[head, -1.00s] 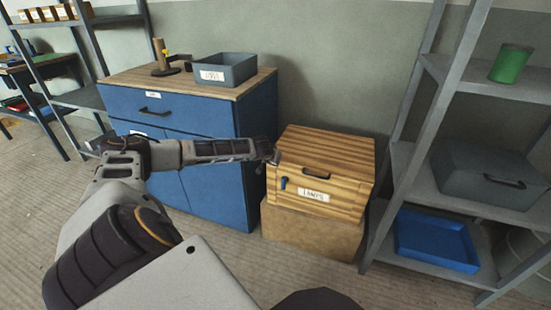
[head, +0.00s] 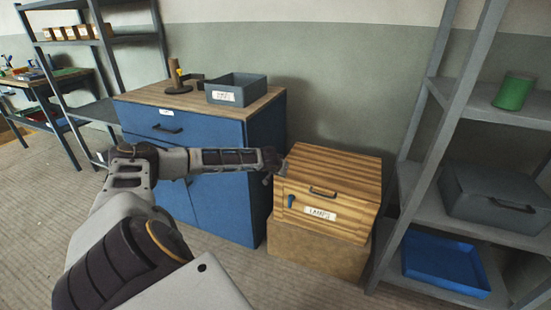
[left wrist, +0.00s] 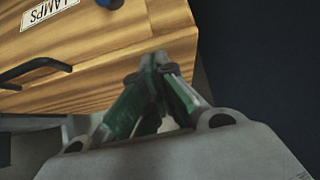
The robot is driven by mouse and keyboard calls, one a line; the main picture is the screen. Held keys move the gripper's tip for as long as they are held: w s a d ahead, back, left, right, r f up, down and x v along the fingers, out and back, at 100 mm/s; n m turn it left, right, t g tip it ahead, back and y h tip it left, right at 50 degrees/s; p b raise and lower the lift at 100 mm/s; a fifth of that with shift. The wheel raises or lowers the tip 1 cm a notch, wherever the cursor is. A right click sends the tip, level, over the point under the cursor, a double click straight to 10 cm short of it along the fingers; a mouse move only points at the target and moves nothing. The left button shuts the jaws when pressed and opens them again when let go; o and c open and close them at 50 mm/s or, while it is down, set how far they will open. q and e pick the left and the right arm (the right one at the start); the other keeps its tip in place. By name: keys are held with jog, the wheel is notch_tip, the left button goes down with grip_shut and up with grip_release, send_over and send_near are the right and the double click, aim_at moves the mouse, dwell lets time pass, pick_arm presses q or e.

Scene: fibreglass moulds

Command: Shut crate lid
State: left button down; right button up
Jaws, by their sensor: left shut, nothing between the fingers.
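The crate (head: 350,225) is striped wood with a white "LAMPS" label and a small blue latch (head: 291,201) on its front. Its lid (head: 345,165) lies down over the top, with no clear gap showing. A dark handle (head: 323,192) is near the lid's front edge. My left gripper (head: 281,171) is at the crate's upper left edge, shut and empty. In the left wrist view, its green-and-grey fingers (left wrist: 158,64) are together beside the wood (left wrist: 110,55). I cannot tell whether they touch it. My right gripper is not in view.
The crate stands on a plain brown box (head: 315,262). A blue cabinet (head: 225,205) with a grey bin (head: 237,89) on top is close on the left. A grey shelf rack (head: 418,225) is close on the right. The floor in front is open.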

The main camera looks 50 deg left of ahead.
pick_arm(q)
jog(key=s+d+f, duration=0.3)
jog(key=s+d, duration=0.1)
jog(key=s, duration=0.4)
jog(key=shift+s+f+p, duration=0.2)
jog(key=shift+p, duration=0.15)
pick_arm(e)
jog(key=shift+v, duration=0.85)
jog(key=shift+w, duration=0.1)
